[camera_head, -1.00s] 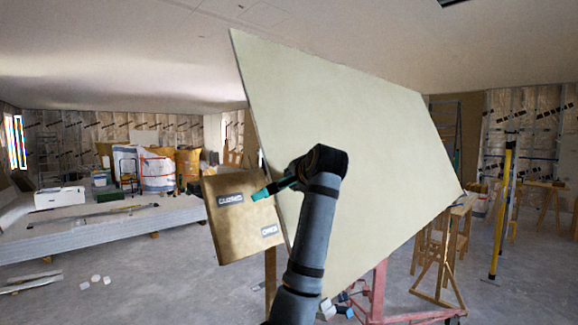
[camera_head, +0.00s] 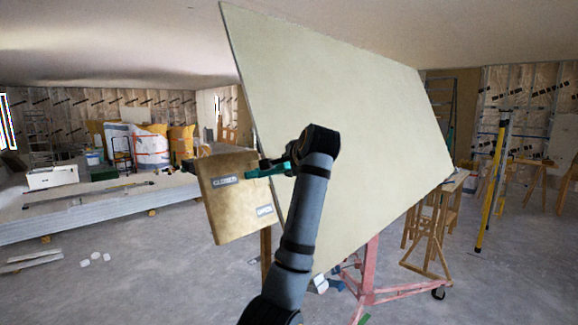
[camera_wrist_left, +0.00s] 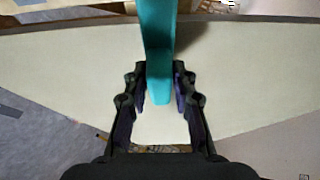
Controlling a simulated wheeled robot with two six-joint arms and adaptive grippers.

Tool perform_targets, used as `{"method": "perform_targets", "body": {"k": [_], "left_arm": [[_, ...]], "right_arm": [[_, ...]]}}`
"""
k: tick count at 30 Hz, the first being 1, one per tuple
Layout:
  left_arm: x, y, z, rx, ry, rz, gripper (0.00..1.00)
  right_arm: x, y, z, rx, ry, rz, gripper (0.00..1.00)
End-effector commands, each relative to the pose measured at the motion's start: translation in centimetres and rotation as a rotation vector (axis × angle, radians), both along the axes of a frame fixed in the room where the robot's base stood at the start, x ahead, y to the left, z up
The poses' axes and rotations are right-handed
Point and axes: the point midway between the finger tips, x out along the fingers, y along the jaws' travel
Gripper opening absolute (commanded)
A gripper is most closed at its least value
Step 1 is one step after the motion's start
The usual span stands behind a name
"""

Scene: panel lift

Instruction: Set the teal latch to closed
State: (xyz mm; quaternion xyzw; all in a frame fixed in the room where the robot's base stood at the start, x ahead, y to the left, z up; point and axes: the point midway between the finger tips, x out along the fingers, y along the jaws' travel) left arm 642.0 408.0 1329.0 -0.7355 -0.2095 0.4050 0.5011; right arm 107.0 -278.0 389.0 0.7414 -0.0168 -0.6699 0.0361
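The teal latch (camera_head: 256,172) sits at the right edge of a brown box (camera_head: 232,215), below its top. Its lever sticks out to the right, nearly level, in front of the pale panel. The upper label (camera_head: 225,181) appears to read CLOSED and the lower label (camera_head: 264,210) appears to read OPEN; both are blurred. My left gripper (camera_head: 284,165) is at the lever's free end. In the left wrist view, the fingers (camera_wrist_left: 161,88) are drawn in on both sides of the teal lever (camera_wrist_left: 158,50), with its end between them. My right gripper is not in view.
The large pale panel (camera_head: 340,120) stands tilted right behind my left arm, on a red wheeled stand (camera_head: 372,285). Wooden trestles (camera_head: 432,235) stand to its right. A low stack of boards (camera_head: 100,210) lies at left. The floor in front of it is mostly clear.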

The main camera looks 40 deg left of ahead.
Motion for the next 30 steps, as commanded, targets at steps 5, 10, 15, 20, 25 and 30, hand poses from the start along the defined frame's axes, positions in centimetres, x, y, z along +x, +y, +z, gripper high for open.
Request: {"method": "perform_targets", "body": {"k": [5, 10, 15, 20, 25, 30], "left_arm": [[0.1, -0.1, -0.2, -0.002, 0.006, -0.001, 0.43], [0.0, 0.0, -0.2, -0.002, 0.004, -0.001, 0.43], [-0.4, -0.7, 0.2, -0.001, 0.001, -0.003, 0.43], [-2.3, -3.2, 1.5, -0.003, -0.002, -0.005, 0.43], [-4.7, -6.2, 3.1, -0.004, 0.0, -0.006, 0.43], [-6.3, -8.1, 4.1, -0.003, 0.003, -0.004, 0.43]], "right_arm": [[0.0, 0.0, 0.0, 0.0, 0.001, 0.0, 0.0], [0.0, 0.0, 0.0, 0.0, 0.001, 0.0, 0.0], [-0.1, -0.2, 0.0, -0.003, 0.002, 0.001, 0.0], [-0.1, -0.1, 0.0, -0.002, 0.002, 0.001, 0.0], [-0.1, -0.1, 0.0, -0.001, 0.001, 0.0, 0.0], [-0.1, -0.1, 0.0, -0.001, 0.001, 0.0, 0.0]]}}
